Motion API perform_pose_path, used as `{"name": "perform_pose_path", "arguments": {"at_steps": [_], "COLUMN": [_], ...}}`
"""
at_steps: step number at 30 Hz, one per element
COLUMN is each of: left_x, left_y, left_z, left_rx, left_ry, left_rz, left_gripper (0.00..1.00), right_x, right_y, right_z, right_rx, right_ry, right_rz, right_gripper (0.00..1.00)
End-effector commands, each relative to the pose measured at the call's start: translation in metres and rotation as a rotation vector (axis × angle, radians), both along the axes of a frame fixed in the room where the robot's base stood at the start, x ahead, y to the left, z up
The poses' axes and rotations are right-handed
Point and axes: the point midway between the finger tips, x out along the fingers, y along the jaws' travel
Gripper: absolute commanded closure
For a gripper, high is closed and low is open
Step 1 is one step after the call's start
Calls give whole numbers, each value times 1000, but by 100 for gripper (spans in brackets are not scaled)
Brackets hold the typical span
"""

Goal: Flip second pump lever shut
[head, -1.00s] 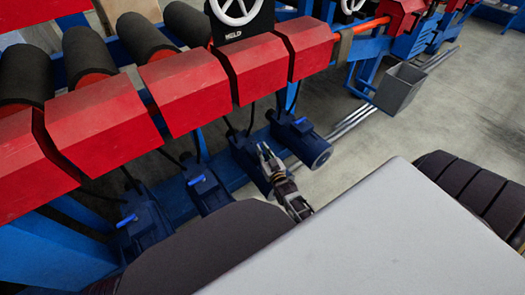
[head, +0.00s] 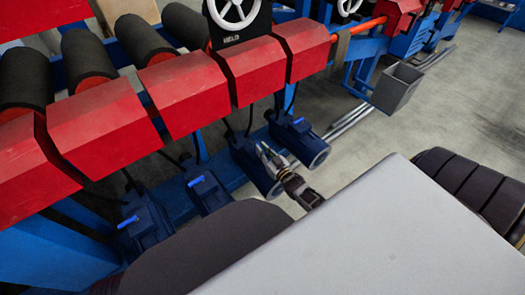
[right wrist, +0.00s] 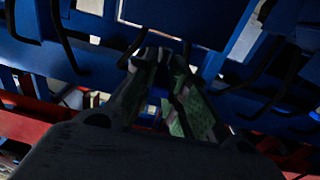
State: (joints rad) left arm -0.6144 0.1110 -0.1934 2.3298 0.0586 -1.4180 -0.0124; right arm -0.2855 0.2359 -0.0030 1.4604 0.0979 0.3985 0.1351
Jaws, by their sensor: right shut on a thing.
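A row of dark blue pumps stands under the red covers. The pump at my right gripper (head: 263,150) is the second from the right, a dark blue pump (head: 247,162). The gripper is shut at its top, on what I take to be its lever, which the fingers hide. In the right wrist view, the fingers (right wrist: 165,55) converge against dark blue metal; the held part is too dark to make out. Bright blue levers show on other pumps: the far left one (head: 127,221), the one beside it (head: 195,181) and the far right one (head: 298,121). My left gripper is out of view.
Red covers (head: 190,95) and black rollers (head: 90,55) overhang the pumps. A white handwheel (head: 232,10) stands above. A grey bin (head: 398,85) stands on the floor at right. Black hoses run down to the pumps. Grey floor (head: 450,110) is open at right.

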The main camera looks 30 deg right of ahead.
Motion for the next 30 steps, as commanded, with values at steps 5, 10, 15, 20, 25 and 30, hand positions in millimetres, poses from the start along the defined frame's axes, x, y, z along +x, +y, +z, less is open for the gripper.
{"name": "perform_pose_path", "arguments": {"at_steps": [5, 10, 15, 20, 25, 30], "left_x": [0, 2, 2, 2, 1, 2], "left_y": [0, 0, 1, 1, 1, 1], "left_z": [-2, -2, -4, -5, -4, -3], "left_rx": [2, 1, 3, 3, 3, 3], "left_ry": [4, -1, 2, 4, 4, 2], "left_rz": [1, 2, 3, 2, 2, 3], "left_gripper": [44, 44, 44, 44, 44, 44], "right_x": [1, 1, 1, 1, 0, 0], "right_y": [-1, -2, -2, -2, -2, -3], "right_z": [2, 2, 2, 2, 1, 0], "right_rx": [-2, 0, 1, 1, 0, 0], "right_ry": [-3, -2, -2, -2, -1, 0], "right_rz": [38, 60, 64, 63, 62, 62], "right_gripper": [100, 100, 100, 100, 68, 64]}}
